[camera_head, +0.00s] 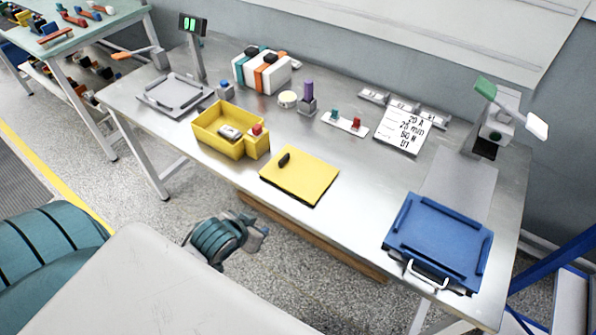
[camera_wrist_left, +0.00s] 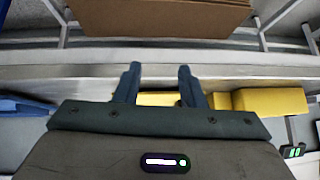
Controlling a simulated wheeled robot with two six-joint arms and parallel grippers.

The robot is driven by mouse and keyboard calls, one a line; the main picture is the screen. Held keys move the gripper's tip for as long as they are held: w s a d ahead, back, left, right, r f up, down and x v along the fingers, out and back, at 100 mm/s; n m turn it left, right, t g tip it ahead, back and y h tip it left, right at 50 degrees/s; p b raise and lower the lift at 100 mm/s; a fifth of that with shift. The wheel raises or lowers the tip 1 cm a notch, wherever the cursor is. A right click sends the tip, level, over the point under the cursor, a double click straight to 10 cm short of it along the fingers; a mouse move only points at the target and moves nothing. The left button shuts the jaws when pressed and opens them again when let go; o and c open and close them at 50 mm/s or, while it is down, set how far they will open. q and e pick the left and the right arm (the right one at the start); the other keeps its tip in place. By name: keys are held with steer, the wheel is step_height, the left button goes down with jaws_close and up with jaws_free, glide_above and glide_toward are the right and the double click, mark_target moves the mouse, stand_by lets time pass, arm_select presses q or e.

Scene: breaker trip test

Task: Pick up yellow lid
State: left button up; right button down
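The yellow lid (camera_head: 305,178) lies flat near the front edge of the metal table, with a small black handle (camera_head: 284,160) on its upper left. In the left wrist view a yellow strip (camera_wrist_left: 158,98) between my fingers looks like the lid's edge, mostly hidden by the gripper. My left gripper (camera_head: 262,238) is in front of the table, nearer to me than the lid and apart from it. In the left wrist view its two fingers (camera_wrist_left: 160,72) stand apart with nothing between them. My right gripper is not in view.
An open yellow box (camera_head: 206,138) holding a small device stands left of the lid. A blue tray (camera_head: 440,240) lies at the right, a grey tray (camera_head: 160,100) at the left. A label card (camera_head: 402,131) and small switches (camera_head: 345,123) lie behind. Table around the lid's right is clear.

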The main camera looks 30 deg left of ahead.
mark_target(279, 163)
arm_select(q)
steer(key=w+a+r+t, duration=0.1)
steer(key=w+a+t, duration=0.1)
steer(key=w, duration=0.2)
steer(key=w+a+r+t+h, duration=0.1)
steer(key=w+a, duration=0.1)
steer(key=w, duration=0.2)
steer(key=w+a+r+t, duration=0.2)
steer(key=w, duration=0.1)
steer(key=shift+w+a+t+h, duration=0.3)
steer(key=shift+w+a+h, duration=0.1)
steer(key=shift+w, duration=0.4)
steer(key=x, duration=0.5)
steer(key=shift+w+d+f, duration=0.1)
steer(key=shift+w, duration=0.1)
steer(key=p+x, duration=0.1)
steer(key=x, duration=0.3)
steer(key=shift+w+d+f, duration=0.15)
steer(key=shift+w+d, duration=0.05)
jaws_close()
